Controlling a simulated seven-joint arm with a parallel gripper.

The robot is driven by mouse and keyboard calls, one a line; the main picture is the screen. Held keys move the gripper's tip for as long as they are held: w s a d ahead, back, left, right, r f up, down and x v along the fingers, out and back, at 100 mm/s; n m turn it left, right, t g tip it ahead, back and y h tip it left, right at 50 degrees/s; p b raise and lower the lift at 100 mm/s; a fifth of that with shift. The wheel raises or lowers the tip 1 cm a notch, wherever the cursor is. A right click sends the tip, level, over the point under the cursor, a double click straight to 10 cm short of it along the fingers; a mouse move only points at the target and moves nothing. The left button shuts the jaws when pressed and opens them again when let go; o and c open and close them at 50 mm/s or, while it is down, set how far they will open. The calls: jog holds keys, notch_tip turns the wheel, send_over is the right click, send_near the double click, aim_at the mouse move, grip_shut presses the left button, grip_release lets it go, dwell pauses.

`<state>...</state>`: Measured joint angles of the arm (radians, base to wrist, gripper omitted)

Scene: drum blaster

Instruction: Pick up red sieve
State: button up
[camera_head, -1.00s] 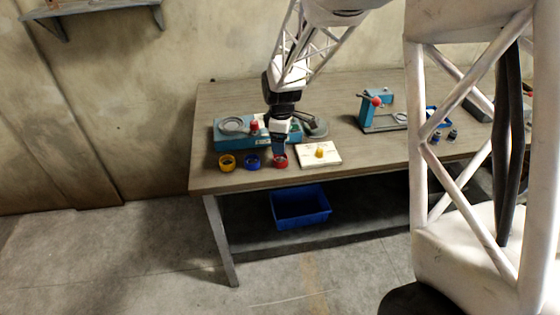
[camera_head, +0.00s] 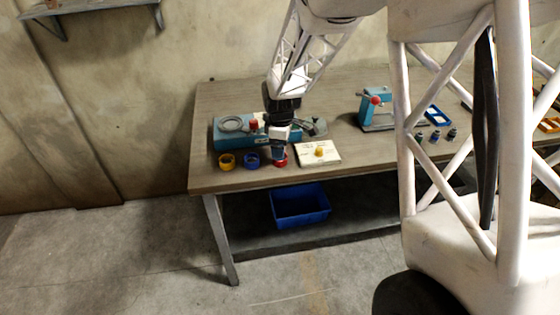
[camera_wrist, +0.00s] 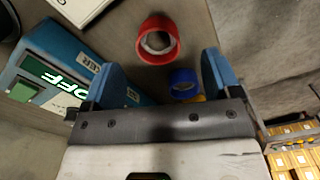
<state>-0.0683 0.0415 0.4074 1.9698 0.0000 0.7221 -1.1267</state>
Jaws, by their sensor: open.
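The red sieve (camera_wrist: 158,39) is a short red ring with a pale inside. In the wrist view it sits on the table ahead of my gripper (camera_wrist: 160,78), roughly in line with the gap between the two blue fingers.
The teal machine (camera_head: 230,132) stands close behind the rings. A white board with a yellow knob (camera_head: 320,152) lies just right of the red sieve. The table's front edge (camera_head: 260,182) is close. A blue bin (camera_head: 300,205) is below the table.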

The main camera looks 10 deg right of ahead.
jog(key=shift+w+d+f, duration=0.1)
jog(key=shift+f, duration=2.35)
jog(key=c, duration=1)
jog(key=shift+r, duration=0.2)
jog(key=shift+r, duration=0.5)
jog(key=shift+s+r, duration=0.2)
jog(key=shift+r, duration=0.4)
jog(key=shift+s+r, duration=0.2)
jog(key=shift+r, duration=0.35)
jog(key=s, duration=0.5)
jog(key=s+r, duration=0.1)
jog(key=s, duration=0.4)
jog(key=s+d, duration=0.1)
jog(key=s, duration=0.4)
jog(key=shift+r, duration=0.15)
jog(key=shift+s, duration=0.1)
